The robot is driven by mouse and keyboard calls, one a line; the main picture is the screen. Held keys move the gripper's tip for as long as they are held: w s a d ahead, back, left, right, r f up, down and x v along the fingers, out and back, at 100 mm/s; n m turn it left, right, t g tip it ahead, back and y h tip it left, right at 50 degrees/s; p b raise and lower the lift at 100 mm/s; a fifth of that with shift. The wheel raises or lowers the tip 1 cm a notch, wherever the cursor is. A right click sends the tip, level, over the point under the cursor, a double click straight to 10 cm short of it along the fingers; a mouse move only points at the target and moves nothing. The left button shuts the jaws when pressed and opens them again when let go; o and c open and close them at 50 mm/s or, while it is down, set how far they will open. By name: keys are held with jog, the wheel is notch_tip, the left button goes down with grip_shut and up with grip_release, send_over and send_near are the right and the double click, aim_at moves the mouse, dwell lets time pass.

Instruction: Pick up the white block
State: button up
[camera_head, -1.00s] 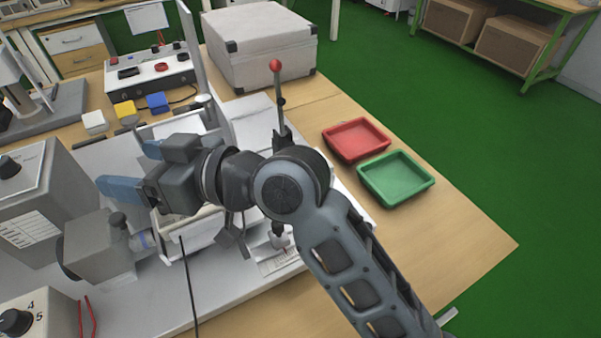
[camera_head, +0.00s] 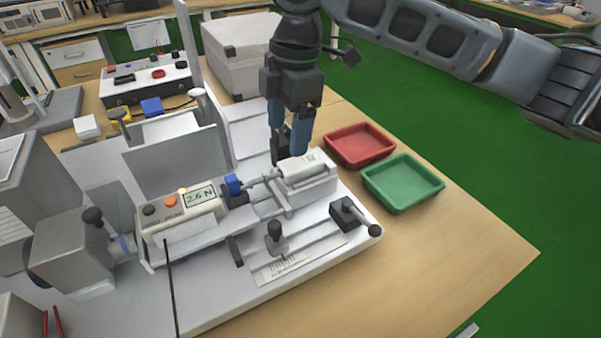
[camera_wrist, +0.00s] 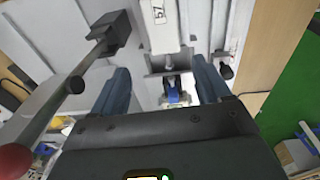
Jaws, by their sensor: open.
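The white block (camera_head: 87,127) is a small cube on the table at the left in the head view, beside a yellow block (camera_head: 120,114) and a blue block (camera_head: 151,106). My gripper (camera_head: 287,150) points down over the right part of the test rig, well to the right of the white block. It is open, with nothing seen between its blue fingers. In the wrist view its fingers (camera_wrist: 163,85) are spread above parts of the rig. I cannot make out the white block there.
The test rig (camera_head: 290,268) with a display fills the middle of the table. A red tray (camera_head: 345,160) and a green tray (camera_head: 403,202) stand right of it. A grey case (camera_head: 235,65) is behind. A tall upright panel (camera_head: 190,45) stands right of the blocks.

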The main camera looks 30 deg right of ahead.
aim_at(307, 160)
jog(key=d, duration=0.1)
jog(key=d+h, duration=0.1)
jog(key=d, duration=0.1)
jog(key=shift+s+r, duration=0.15)
jog(key=shift+d+f, duration=0.25)
jog(key=shift+f, duration=0.05)
jog(key=shift+s+f, duration=0.1)
jog(key=shift+f, duration=3.45)
jog(key=shift+c, duration=0.2)
jog(key=c, duration=1.1)
jog(key=shift+r, duration=0.1)
jog(key=shift+c, duration=0.2)
